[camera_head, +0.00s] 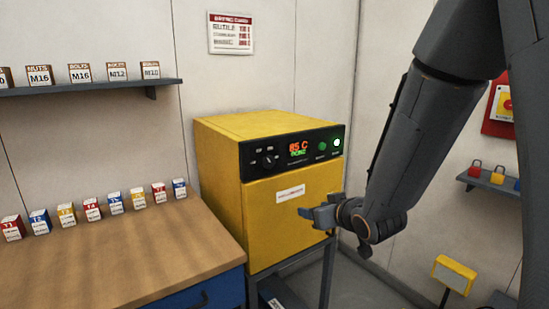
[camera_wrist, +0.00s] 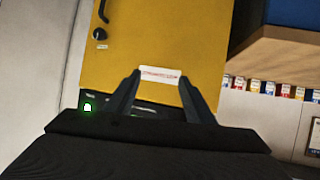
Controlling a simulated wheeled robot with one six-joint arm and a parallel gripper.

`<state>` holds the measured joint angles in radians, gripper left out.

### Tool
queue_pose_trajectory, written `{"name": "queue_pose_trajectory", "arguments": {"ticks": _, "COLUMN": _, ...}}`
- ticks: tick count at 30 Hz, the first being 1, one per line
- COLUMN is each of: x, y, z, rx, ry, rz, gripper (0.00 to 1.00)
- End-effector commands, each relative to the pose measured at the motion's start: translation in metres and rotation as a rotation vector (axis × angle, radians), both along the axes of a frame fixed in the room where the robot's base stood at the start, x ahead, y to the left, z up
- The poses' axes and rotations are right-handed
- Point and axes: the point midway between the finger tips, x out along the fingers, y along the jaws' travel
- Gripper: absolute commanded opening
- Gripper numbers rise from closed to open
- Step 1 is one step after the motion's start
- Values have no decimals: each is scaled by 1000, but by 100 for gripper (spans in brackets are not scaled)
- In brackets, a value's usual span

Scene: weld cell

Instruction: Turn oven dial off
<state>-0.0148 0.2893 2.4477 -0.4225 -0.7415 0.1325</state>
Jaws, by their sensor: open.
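The yellow oven (camera_head: 220,160) stands on a dark frame beside the workbench. Its black control panel (camera_head: 260,152) carries a dark round dial (camera_head: 268,161) on the left. The dial's setting is too small to read surely. The lit display (camera_head: 299,148) reads 85 C, with a green line below. My gripper (camera_head: 312,212) is in front of the oven door, below and right of the dial. In the wrist view, the open, empty fingers (camera_wrist: 162,98) frame the door's white label (camera_wrist: 160,77). The panel appears upside down below it, and the dial is hidden there.
A wooden workbench (camera_head: 120,260) with several small labelled boxes lies left of the oven. A shelf (camera_head: 95,88) holds more boxes above. A shelf with padlocks (camera_head: 490,182) and a yellow plate on a stand (camera_head: 454,273) are at the right. A door handle (camera_wrist: 102,14) shows in the wrist view.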

Motion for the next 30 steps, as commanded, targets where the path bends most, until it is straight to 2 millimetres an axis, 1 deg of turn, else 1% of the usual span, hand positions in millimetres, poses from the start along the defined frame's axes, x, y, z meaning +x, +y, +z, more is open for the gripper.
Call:
{"name": "queue_pose_trajectory", "arguments": {"ticks": 1, "x": 5, "y": 13, "z": 19, "rx": 35, "ry": -68, "rz": 43, "gripper": 49}}
{"name": "queue_pose_trajectory", "arguments": {"ticks": 3, "x": 10, "y": 30, "z": 42, "rx": 87, "ry": -162, "rz": 101, "gripper": 49}}
{"name": "queue_pose_trajectory", "arguments": {"ticks": 6, "x": 10, "y": 50, "z": 69, "rx": 155, "ry": -265, "rz": 170, "gripper": 49}}
{"name": "queue_pose_trajectory", "arguments": {"ticks": 10, "x": 7, "y": 64, "z": 91, "rx": 216, "ry": -349, "rz": 227, "gripper": 49}}
{"name": "queue_pose_trajectory", "arguments": {"ticks": 14, "x": 7, "y": 72, "z": 100, "rx": 242, "ry": -381, "rz": 252, "gripper": 49}}
{"name": "queue_pose_trajectory", "arguments": {"ticks": 17, "x": 14, "y": 78, "z": 102, "rx": 246, "ry": -385, "rz": 255, "gripper": 49}}
{"name": "queue_pose_trajectory", "arguments": {"ticks": 24, "x": 45, "y": 98, "z": 102, "rx": 245, "ry": -384, "rz": 254, "gripper": 49}}
{"name": "queue_pose_trajectory", "arguments": {"ticks": 30, "x": 64, "y": 110, "z": 101, "rx": 244, "ry": -383, "rz": 253, "gripper": 49}}
